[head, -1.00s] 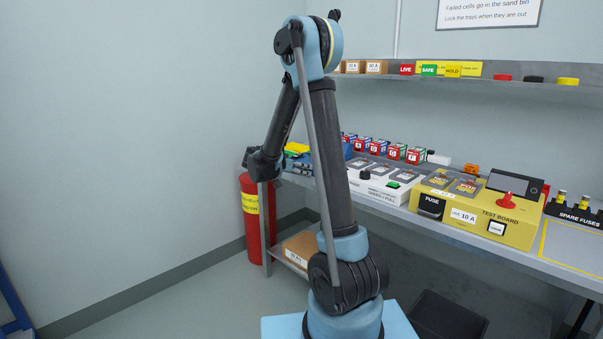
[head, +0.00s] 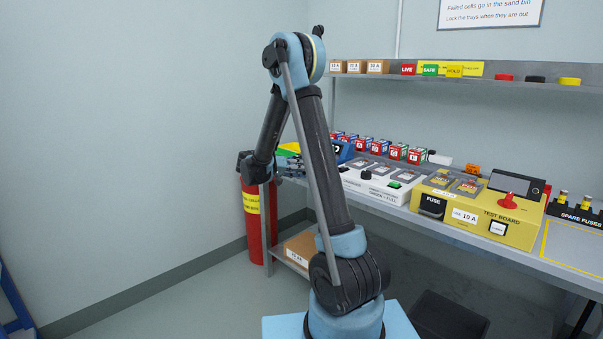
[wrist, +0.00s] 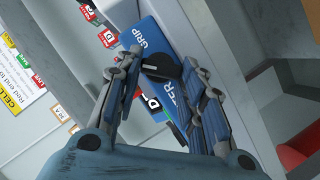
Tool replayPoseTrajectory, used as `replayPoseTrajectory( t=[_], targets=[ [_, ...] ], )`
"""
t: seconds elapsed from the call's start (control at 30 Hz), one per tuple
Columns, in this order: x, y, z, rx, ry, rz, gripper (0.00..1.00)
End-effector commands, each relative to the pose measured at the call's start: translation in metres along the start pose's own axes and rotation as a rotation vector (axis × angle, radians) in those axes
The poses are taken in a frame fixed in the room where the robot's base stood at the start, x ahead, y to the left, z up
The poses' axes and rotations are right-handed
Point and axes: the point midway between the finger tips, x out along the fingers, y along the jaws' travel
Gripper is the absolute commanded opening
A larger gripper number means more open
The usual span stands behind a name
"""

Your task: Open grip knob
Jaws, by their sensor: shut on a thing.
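The grip knob (wrist: 163,66) is black and sits on a blue box (wrist: 147,38) marked GRIP in the wrist view. My gripper (wrist: 158,63) has one finger on each side of the knob and is shut on it. The fingers hide part of the box and its lettering. In the head view my gripper (head: 291,166) is at the left end of the bench, by the blue box (head: 344,147). The knob cannot be made out there.
Several lettered cells (head: 365,144) stand along the back of the bench. A white charger unit (head: 375,184) and a yellow test board (head: 480,213) lie to the right. A red cylinder (head: 256,228) stands on the floor below my gripper.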

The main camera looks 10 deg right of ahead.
Motion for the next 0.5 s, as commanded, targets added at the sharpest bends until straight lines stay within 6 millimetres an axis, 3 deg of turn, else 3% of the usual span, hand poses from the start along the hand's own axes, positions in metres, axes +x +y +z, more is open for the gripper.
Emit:
replayPoseTrajectory(
  t=[0.43,0.47,0.5],
  targets=[
    [-0.0011,-0.0033,-0.0022,-0.010,0.005,-0.003,0.13],
    [-0.0011,-0.0033,-0.0021,-0.009,0.005,-0.003,0.41],
    [-0.0011,-0.0032,-0.0020,-0.009,0.004,-0.003,0.50]
  ],
)
